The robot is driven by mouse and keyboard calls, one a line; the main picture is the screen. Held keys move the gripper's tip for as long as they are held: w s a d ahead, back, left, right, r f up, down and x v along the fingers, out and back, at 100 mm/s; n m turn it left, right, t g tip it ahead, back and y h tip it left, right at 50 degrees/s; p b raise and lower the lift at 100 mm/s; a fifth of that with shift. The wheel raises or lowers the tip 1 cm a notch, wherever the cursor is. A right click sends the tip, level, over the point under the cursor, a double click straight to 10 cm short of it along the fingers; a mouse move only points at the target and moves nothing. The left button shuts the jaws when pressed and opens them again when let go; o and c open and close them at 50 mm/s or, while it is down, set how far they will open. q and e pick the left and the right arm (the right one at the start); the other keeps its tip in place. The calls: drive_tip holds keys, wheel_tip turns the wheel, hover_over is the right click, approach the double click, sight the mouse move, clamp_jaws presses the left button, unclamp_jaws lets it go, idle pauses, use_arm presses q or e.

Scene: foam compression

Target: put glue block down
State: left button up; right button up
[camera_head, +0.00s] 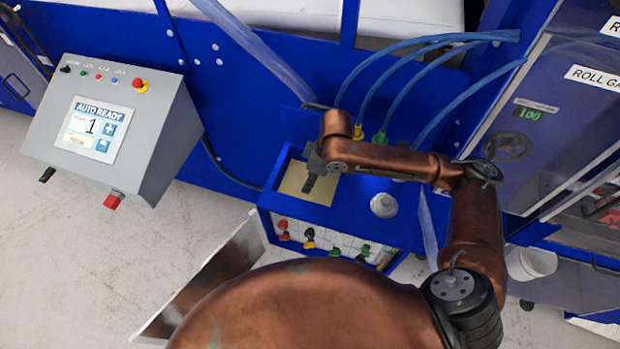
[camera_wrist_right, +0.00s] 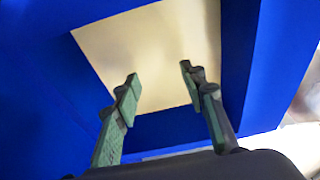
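A flat cream-coloured square (camera_head: 296,185) lies inside the square blue opening on top of a blue cabinet (camera_head: 345,214). It fills most of the opening in the right wrist view (camera_wrist_right: 150,45). I cannot tell whether it is the glue block or the floor of the opening. My right gripper (camera_head: 309,184) points down over this opening and hides part of the square. In the right wrist view its two fingers (camera_wrist_right: 160,76) are apart with nothing held between them. My left gripper is not in view.
A round silver cap (camera_head: 383,205) sits on the cabinet top right of the opening. Blue hoses (camera_head: 400,85) run behind my right arm. A grey control panel (camera_head: 115,130) stands at left.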

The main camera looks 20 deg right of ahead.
drive_tip(key=v, duration=1.3)
drive_tip(key=shift+b, duration=0.35)
drive_tip(key=shift+w+a, duration=0.15)
drive_tip(key=shift+a, duration=0.1)
